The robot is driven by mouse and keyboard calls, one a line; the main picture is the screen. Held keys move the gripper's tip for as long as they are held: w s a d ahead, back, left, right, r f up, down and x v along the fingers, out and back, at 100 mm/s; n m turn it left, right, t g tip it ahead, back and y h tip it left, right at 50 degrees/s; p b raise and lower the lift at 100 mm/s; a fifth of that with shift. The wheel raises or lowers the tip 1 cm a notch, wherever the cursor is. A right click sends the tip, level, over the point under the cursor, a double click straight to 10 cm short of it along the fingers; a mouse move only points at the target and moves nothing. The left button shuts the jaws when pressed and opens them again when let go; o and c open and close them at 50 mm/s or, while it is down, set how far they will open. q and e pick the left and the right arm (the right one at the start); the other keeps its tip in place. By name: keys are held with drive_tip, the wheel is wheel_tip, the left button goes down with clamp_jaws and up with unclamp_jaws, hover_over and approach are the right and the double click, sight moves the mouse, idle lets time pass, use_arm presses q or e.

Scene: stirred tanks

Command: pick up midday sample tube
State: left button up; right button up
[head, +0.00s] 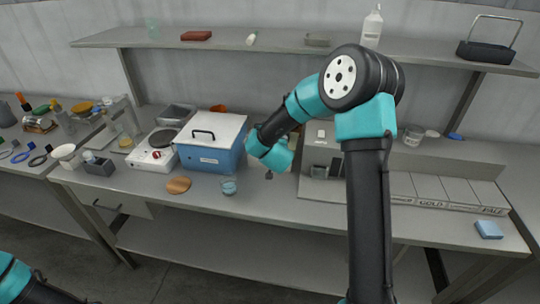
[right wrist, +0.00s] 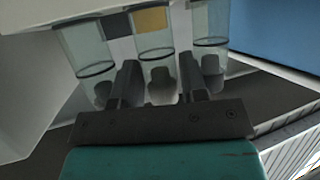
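Several clear tubes hang in a row under a pale holder in the right wrist view: a left one (right wrist: 88,50), a middle one (right wrist: 156,60) and a right one (right wrist: 210,25). A yellow patch shows at the middle tube and a dark grey patch beside it. I cannot read which tube is the midday sample. My right gripper (right wrist: 158,83) has its two fingers apart, with the middle tube seen between them; contact is not clear. In the head view my right arm hides the tubes and most of this gripper. My left gripper is not in view.
A blue box with a white lid (head: 211,145) stands just left of my right gripper. A small beaker (head: 229,186) and a brown disc (head: 178,185) are near the bench front. A hotplate (head: 153,148) is further left. A shelf (head: 280,41) runs above the bench.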

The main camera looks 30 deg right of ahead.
drive_tip(key=shift+c, duration=0.2)
idle(0.3)
clamp_jaws()
